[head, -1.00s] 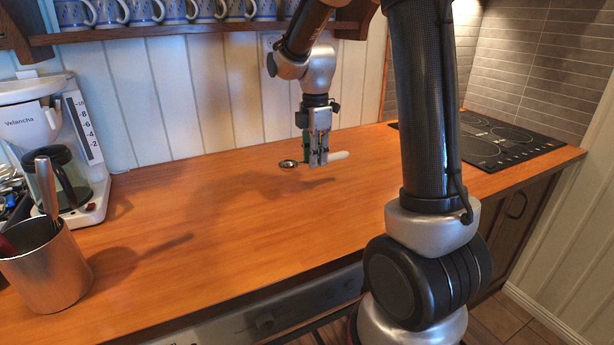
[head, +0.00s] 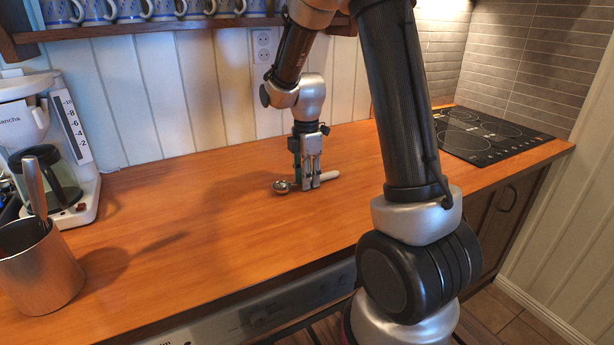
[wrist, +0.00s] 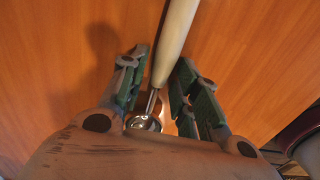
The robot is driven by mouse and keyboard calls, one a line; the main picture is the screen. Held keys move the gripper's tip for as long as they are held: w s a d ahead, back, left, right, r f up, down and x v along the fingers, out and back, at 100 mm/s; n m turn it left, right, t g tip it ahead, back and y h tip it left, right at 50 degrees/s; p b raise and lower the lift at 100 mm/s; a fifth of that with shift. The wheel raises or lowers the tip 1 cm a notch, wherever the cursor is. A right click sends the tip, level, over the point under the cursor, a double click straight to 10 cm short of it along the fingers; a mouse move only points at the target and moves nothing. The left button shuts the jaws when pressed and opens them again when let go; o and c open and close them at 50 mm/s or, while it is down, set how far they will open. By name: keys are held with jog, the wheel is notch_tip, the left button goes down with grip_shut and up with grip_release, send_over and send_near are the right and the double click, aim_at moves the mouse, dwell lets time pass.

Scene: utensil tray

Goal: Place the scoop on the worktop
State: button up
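The scoop has a pale handle (head: 328,176) and a small round metal bowl (head: 281,187). It lies on the wooden worktop (head: 220,235), handle to the right and bowl to the left in the head view. My gripper (head: 311,186) is down around its middle, close to the wood. In the wrist view, the fingers (wrist: 162,88) stand apart, with gaps between their green pads and the scoop. The handle (wrist: 176,35) points away from the gripper, and the bowl (wrist: 145,123) is partly hidden by the gripper body.
A metal utensil pot (head: 40,270) and a coffee maker (head: 50,150) stand at the left. A black hob (head: 490,135) is at the right.

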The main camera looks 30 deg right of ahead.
jog(key=shift+r, duration=0.1)
notch_tip(320, 180, up, 12)
jog(key=f, duration=0.1)
jog(key=s+r+m+t, duration=0.2)
jog(key=s+r+m, duration=0.1)
jog(key=s+m, duration=0.6)
jog(key=s+r+m+t, duration=0.2)
jog(key=s+r+m, duration=0.2)
jog(key=s+m, duration=0.5)
jog(key=s, duration=0.5)
jog(key=shift+s+d+t, duration=0.15)
jog(key=shift+s+t, duration=0.1)
jog(key=shift+t, duration=0.05)
